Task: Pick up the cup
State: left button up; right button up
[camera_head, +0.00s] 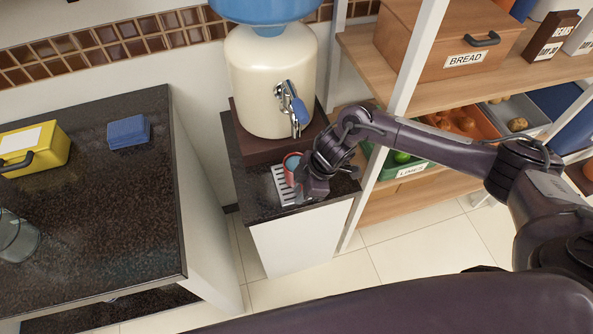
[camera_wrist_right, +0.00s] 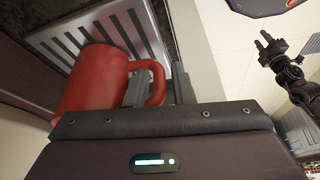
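The cup (camera_head: 291,168) is a red mug standing upright on the metal drip tray (camera_head: 281,188) under the water dispenser's tap. It fills the left of the right wrist view (camera_wrist_right: 92,85), its handle to the right. My right gripper (camera_head: 302,183) is at the cup's right side. In the wrist view, one finger passes between the cup's body and its handle and the other lies just outside the handle; the narrow gap looks closed on the handle. A dark jointed arm end, apparently my left gripper (camera_wrist_right: 268,45), shows small at the wrist view's right; its opening is unclear.
The water dispenser (camera_head: 270,80) stands close behind the cup. Shelving with a bread box (camera_head: 450,40) and a green limes crate (camera_head: 395,165) is close on the right. A dark counter (camera_head: 110,220) holds a yellow box (camera_head: 38,150) and blue sponge (camera_head: 128,131).

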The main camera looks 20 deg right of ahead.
jog(key=shift+f, duration=0.1)
grip_shut()
dwell(0.3)
jog(key=shift+r, duration=0.2)
jog(key=shift+r, duration=0.6)
jog(key=shift+s+r+b, duration=0.2)
jog(key=shift+r+b, duration=0.25)
jog(key=shift+r, duration=0.55)
jog(key=s+b, duration=0.2)
jog(key=s, duration=1.5)
jog(key=shift+s+d, duration=0.3)
jog(key=shift+w, duration=0.1)
